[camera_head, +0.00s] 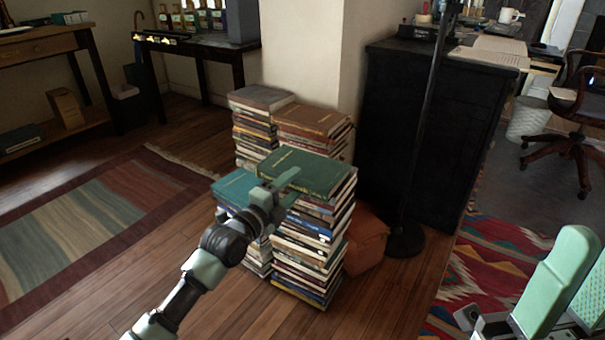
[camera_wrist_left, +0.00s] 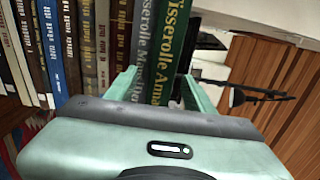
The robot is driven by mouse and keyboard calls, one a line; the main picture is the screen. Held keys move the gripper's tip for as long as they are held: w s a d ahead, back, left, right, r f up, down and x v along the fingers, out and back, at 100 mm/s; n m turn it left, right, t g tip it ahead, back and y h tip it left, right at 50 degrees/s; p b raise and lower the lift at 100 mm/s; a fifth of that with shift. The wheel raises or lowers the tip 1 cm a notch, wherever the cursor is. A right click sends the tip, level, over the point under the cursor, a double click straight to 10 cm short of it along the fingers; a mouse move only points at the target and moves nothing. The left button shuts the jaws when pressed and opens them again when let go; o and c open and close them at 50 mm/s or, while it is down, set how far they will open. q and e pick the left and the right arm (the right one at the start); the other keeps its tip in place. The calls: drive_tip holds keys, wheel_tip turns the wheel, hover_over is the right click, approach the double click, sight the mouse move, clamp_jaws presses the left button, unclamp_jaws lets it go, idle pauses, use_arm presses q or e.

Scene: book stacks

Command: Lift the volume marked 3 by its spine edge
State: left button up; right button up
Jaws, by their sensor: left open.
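My left gripper (camera_head: 284,192) is open at the near left side of the front book stack (camera_head: 310,240), level with its upper books. In the left wrist view my left gripper (camera_wrist_left: 163,88) has its fingers apart around the spine side of a green book (camera_wrist_left: 172,40) with gold lettering and a grey-green book (camera_wrist_left: 143,45) beside it. I cannot tell whether the fingers touch them. A large green book (camera_head: 305,172) lies on top of this stack. No number 3 is legible on any spine. My right gripper (camera_head: 566,288) is at the lower right, far from the books; its opening is unclear.
A lower stack with a teal book (camera_head: 237,186) stands left of the front stack, and two more stacks (camera_head: 262,98) (camera_head: 312,120) stand behind. A brown-orange cushion (camera_head: 366,238) and a black pole base (camera_head: 405,241) are to the right. Bare wooden floor lies in front.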

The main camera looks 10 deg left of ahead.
use_arm(q)
clamp_jaws()
idle(1.2)
drive_tip(key=shift+r, duration=0.15)
